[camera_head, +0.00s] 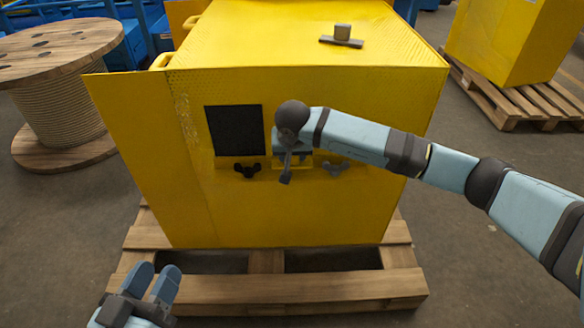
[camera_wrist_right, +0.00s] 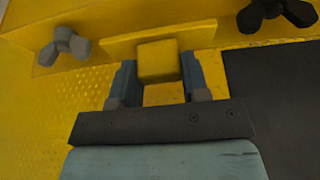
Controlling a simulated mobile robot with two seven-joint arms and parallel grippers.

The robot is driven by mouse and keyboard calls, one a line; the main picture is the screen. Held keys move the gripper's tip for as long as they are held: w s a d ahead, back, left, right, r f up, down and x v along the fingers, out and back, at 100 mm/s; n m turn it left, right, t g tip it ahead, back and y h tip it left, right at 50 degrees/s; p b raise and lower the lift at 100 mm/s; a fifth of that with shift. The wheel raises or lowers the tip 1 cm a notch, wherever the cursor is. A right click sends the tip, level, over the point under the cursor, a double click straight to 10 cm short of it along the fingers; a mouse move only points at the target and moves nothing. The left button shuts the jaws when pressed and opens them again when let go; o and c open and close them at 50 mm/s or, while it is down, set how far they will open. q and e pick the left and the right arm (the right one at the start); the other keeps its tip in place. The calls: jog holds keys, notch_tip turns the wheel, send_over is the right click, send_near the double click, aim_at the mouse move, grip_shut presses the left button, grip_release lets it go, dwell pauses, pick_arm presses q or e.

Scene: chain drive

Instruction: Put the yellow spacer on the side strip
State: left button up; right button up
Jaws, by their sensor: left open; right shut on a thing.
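The yellow spacer is a flat plate with a square block (camera_wrist_right: 158,62) on it, seen in the right wrist view. My right gripper (camera_head: 289,168) is at the front of the yellow cabinet (camera_head: 310,210); its fingers (camera_wrist_right: 158,75) are shut on the block's sides. The plate lies close to the cabinet front, between a dark wing nut (camera_head: 247,170) and a grey wing nut (camera_head: 335,169). I cannot tell if it touches. The side strip does not stand out from the yellow front. My left gripper (camera_head: 153,280) is open and empty at the lower left.
A black panel (camera_head: 235,130) is on the cabinet front, left of my right gripper. A grey bar with a block (camera_head: 342,36) lies on the cabinet's top. The cabinet stands on a wooden pallet (camera_head: 300,288). A cable drum (camera_head: 62,110) stands at left, with clear floor before it.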

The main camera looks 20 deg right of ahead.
aim_at(292, 160)
notch_tip(292, 160, down, 4)
jog(key=shift+f+b, duration=0.2)
jog(key=shift+b, duration=0.85)
jog(key=shift+w, duration=0.15)
pick_arm(q)
notch_tip(292, 160, down, 3)
jog(key=shift+d+f+g, duration=0.15)
jog(key=shift+g, duration=0.55)
pick_arm(e)
jog(key=shift+r, duration=0.15)
jog(key=shift+f, duration=0.2)
pick_arm(q)
jog(key=shift+f, duration=0.15)
pick_arm(e)
jog(key=o, duration=1)
